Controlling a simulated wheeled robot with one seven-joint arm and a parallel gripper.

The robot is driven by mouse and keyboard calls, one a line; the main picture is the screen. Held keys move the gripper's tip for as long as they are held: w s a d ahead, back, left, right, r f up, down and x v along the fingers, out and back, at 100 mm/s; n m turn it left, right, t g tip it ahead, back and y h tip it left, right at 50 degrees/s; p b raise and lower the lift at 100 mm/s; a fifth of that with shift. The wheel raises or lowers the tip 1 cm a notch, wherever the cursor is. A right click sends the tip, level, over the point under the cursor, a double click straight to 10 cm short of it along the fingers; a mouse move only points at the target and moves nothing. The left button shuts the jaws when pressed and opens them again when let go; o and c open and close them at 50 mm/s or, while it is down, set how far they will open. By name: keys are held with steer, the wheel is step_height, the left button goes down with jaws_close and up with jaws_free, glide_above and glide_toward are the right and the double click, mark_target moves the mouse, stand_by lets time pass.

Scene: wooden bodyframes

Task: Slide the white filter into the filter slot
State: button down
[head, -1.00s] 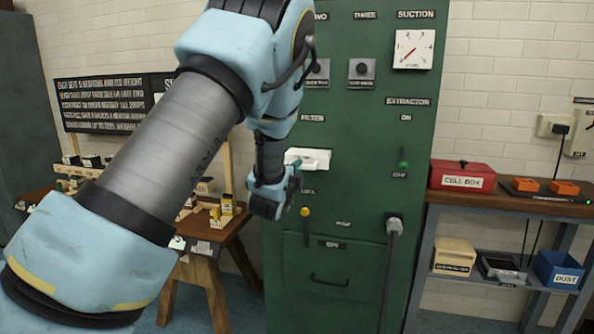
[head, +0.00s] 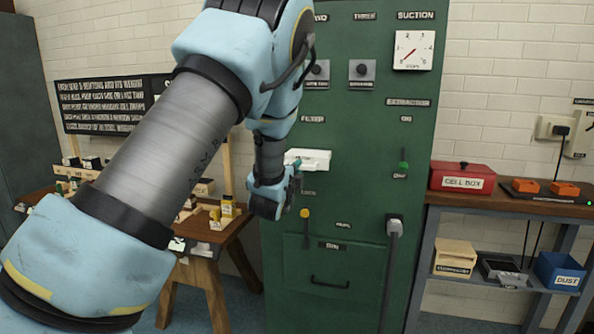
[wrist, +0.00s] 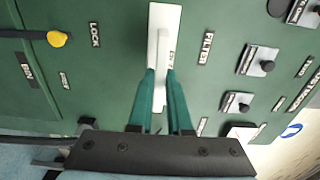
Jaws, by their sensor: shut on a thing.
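The white filter (head: 312,160) shows as a white block against the front of the green cabinet (head: 347,262), beside the FILTER label (head: 312,119). In the wrist view the filter (wrist: 162,34) is a long white plate with a raised grip, seen almost face on. My gripper (head: 293,172) is at the cabinet face, and its teal fingers (wrist: 160,100) are shut on the filter's grip. The slot itself is hidden behind the filter, so how deep the filter sits is hard to tell.
A yellow-knobbed lever (head: 305,213) is below the filter by the LOCK label (wrist: 94,34). Black knobs (head: 362,68) and a suction dial (head: 413,50) are above. A hose (head: 394,240) hangs at lower right. A shelf with a red cell box (head: 462,177) stands right.

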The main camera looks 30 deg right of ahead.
mark_target(307, 158)
steer(key=shift+b+x, duration=1.6)
steer(key=shift+x, duration=4.5)
steer(key=c, duration=0.8)
jaws_free()
steer(key=shift+s, duration=0.1)
steer(key=shift+o, duration=0.2)
steer(key=b+v, duration=0.3)
steer(key=v, duration=0.7)
steer(key=shift+s+a, duration=0.25)
steer(key=shift+a, duration=0.1)
